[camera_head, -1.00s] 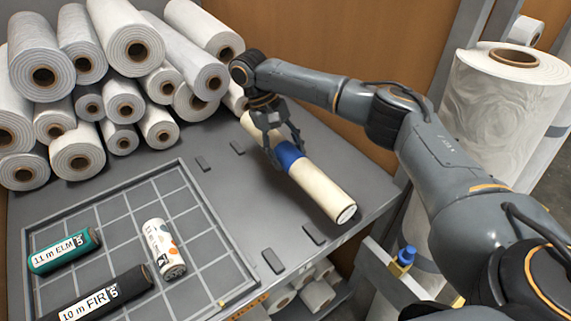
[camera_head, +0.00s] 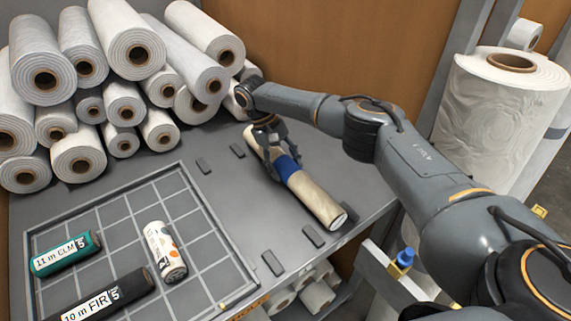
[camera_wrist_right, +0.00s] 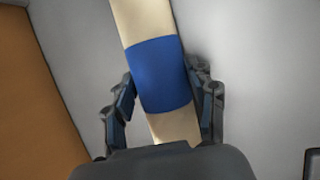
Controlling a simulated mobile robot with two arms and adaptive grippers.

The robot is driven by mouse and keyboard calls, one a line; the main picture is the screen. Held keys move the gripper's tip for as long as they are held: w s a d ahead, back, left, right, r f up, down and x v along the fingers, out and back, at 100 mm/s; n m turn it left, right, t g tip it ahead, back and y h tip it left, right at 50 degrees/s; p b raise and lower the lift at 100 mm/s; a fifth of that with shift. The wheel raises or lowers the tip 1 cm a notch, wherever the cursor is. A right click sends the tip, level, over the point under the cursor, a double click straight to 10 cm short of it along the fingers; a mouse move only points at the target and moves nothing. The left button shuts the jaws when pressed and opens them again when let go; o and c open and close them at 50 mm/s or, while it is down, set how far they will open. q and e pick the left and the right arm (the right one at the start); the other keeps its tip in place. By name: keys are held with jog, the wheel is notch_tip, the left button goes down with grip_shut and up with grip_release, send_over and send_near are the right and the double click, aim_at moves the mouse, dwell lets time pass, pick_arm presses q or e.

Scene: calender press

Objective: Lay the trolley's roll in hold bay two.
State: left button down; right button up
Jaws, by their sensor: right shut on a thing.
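A cream roll with a blue band (camera_head: 317,203) lies lengthwise over the right part of the grey bench top (camera_head: 225,185). My right gripper (camera_head: 282,163) is shut on it at the blue band. The right wrist view shows the fingers (camera_wrist_right: 165,92) on both sides of the band (camera_wrist_right: 160,75). The roll is beside small dark blocks (camera_head: 313,237) that stand in pairs on the bench. It is at or just above the surface; I cannot tell whether it touches. No bay numbers are readable. My left gripper is not in view.
White film rolls (camera_head: 125,45) are stacked at the back left. A gridded tray (camera_head: 205,235) at the front left holds a teal roll (camera_head: 65,253), a black roll (camera_head: 110,297) and a patterned white roll (camera_head: 165,252). A large wrapped roll (camera_head: 500,125) stands at the right.

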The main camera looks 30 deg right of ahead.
aim_at(282, 161)
jog(key=o, duration=1.1)
jog(key=shift+f, duration=0.15)
jog(key=o, duration=0.4)
jog(key=shift+o, duration=0.2)
jog(key=shift+r, duration=0.25)
jog(key=shift+w+a+r, duration=0.1)
jog(key=shift+w+r, duration=0.1)
jog(key=shift+r, duration=0.1)
jog(key=b+v, duration=0.2)
jog(key=v, duration=0.3)
jog(key=shift+w+a+b, duration=0.1)
jog(key=shift+a+b, duration=0.05)
jog(key=shift+b, duration=0.15)
jog(key=v, duration=0.5)
jog(key=shift+w+r, duration=0.1)
jog(key=shift+r, duration=0.45)
